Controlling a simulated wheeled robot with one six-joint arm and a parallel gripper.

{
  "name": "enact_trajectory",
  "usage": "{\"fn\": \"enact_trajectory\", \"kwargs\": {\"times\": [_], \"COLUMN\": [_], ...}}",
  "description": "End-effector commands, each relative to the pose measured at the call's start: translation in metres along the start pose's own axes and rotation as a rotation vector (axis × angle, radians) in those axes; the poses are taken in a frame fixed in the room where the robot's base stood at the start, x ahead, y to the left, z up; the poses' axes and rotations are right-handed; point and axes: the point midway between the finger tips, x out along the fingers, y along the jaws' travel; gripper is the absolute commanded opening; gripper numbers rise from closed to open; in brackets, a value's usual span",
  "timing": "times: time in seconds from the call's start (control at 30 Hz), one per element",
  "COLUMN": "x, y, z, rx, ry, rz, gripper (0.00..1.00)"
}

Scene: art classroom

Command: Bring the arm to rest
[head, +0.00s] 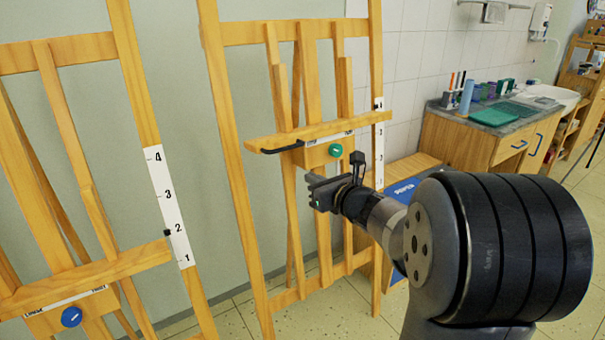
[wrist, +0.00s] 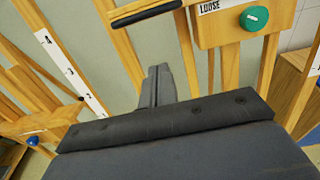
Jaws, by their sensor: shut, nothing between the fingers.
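My gripper (head: 318,192) is in the middle of the head view, at the end of my arm, which reaches in from the lower right. It is shut and empty. It is in front of the right wooden easel (head: 238,170), below that easel's ledge (head: 320,131) and green knob (head: 335,150). In the wrist view my gripper's fingers (wrist: 157,85) are together, with bare wall behind them. The green knob also shows in the wrist view (wrist: 254,18), to the upper right of the fingers. I cannot tell whether the gripper touches the easel.
A left easel (head: 100,268) with a blue knob (head: 71,317) and a number scale (head: 168,207) stands at the left. A blue-lidded box (head: 402,190) is behind my arm. A counter (head: 480,125) with a green tray (head: 492,117) is at the back right.

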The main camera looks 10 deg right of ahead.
Motion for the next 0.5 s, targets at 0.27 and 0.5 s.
{"fn": "enact_trajectory", "kwargs": {"times": [0.27, 0.5], "x": [-0.033, -0.036], "y": [0.0, 0.0], "z": [-0.001, -0.001], "rx": [0.001, 0.001], "ry": [0.001, 0.002], "rz": [-0.002, 0.0], "gripper": [0.0, 0.0]}}
